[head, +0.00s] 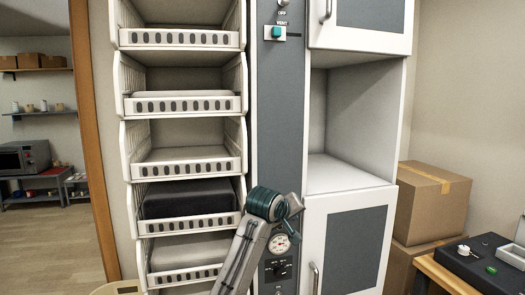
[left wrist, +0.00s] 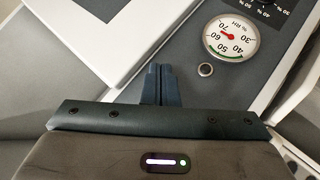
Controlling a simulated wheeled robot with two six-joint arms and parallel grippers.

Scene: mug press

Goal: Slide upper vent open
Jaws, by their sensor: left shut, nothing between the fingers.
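The upper vent control is a small teal slider knob (head: 277,32) below the word VENT. It sits high on the grey panel (head: 278,110) of the tall cabinet, at the left end of a short dark horizontal slot. My left gripper (head: 288,208) is far below it, in front of the lower panel just above the round gauge (head: 279,244). In the left wrist view its fingers (left wrist: 157,82) are shut together with nothing between them. The slider is not in the left wrist view. My right gripper is in neither view.
White bins (head: 185,106) stack left of the panel. Right are an open shelf (head: 340,176) and cabinet doors with handles. The panel between gripper and slider looks clear.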

